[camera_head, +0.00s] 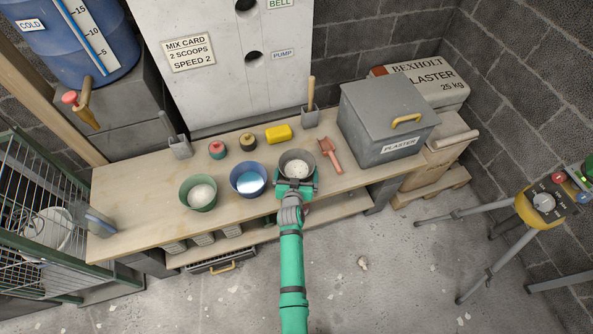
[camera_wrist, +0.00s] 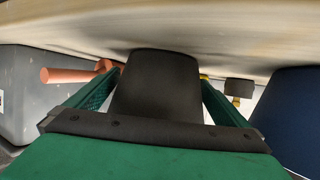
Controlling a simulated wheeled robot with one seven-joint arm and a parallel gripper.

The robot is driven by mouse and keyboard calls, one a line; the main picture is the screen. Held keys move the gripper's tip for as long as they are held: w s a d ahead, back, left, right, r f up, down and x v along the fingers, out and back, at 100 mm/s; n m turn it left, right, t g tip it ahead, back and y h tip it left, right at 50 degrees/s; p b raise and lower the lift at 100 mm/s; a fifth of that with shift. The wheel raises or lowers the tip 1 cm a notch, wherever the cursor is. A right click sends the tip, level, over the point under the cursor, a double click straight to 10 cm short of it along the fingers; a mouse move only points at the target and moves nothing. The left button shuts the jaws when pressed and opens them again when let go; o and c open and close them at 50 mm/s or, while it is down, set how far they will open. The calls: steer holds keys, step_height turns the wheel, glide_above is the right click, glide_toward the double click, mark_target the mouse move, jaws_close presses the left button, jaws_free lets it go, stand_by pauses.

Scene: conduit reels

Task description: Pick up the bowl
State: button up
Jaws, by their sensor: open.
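My green gripper (camera_head: 296,180) is at the near side of the grey bowl. In the wrist view the grey bowl (camera_wrist: 155,85) sits between my two open fingers, with slight gaps showing near their tips. Whether either finger touches it lower down I cannot tell. The blue bowl (camera_wrist: 288,115) also shows at the right edge of the wrist view.
A red scoop (camera_head: 330,153) lies close right of the grey bowl, with a grey plaster bin (camera_head: 370,125) beyond. A tripod stand (camera_head: 500,225) is at right.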

steer(key=shift+w, duration=0.15)
steer(key=c, duration=1.3)
steer(key=shift+r, duration=0.2)
